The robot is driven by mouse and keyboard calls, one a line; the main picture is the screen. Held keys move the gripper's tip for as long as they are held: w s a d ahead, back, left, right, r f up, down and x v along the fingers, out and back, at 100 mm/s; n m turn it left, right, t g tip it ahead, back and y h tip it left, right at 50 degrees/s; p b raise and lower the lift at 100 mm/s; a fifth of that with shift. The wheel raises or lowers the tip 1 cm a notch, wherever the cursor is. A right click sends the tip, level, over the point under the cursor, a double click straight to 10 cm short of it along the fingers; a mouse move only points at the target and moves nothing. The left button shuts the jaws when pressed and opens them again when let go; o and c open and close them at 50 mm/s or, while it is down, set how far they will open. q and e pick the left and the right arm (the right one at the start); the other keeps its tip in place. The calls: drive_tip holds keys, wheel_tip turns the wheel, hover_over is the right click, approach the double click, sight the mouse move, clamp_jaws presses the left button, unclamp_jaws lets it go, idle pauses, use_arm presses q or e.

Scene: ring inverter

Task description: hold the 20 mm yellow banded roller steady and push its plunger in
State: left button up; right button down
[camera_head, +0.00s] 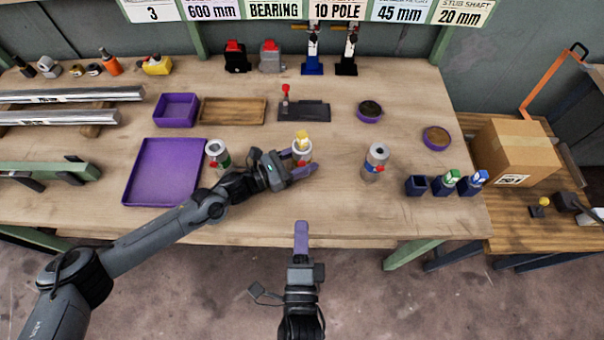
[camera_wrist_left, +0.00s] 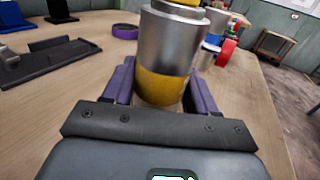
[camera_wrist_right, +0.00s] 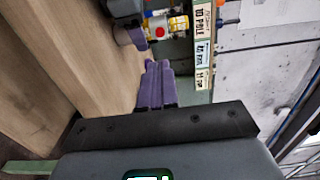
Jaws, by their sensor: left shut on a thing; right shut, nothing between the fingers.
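The yellow banded roller (camera_head: 306,155) stands upright on the workbench, with its yellow plunger (camera_head: 301,136) sticking up at the top. In the left wrist view the roller's silver body (camera_wrist_left: 165,48) rises between my fingers, above its yellow band (camera_wrist_left: 162,88). My left gripper (camera_head: 297,165) is shut around the roller low down, one finger on each side. My right gripper (camera_head: 301,232) is shut and empty, in front of the bench's front edge and apart from the roller. In the right wrist view its closed fingers (camera_wrist_right: 154,84) point toward the roller (camera_wrist_right: 157,29) in the distance.
A green banded roller (camera_head: 217,153) stands to the left and a blue banded roller (camera_head: 376,161) to the right. A purple tray (camera_head: 160,190) lies at left. A dark fixture (camera_head: 305,111) with a red knob is behind. Small dark blue holders (camera_head: 416,186) stand at the right corner.

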drive_tip(key=w, duration=1.3)
drive_tip(key=shift+w+d, duration=0.1)
drive_tip(key=shift+w, duration=0.4)
drive_tip(key=shift+w, duration=0.1)
drive_tip(key=shift+w+d, duration=0.1)
drive_tip(key=shift+w, duration=0.8)
use_arm(q)
drive_tip(key=shift+s+d, duration=0.15)
use_arm(e)
drive_tip(key=shift+f, duration=0.1)
use_arm(q)
drive_tip(key=shift+a+f, duration=0.15)
drive_tip(key=shift+a, duration=0.05)
use_arm(e)
approach(303, 165)
drive_tip(key=s, duration=0.5)
drive_tip(key=shift+s, duration=0.2)
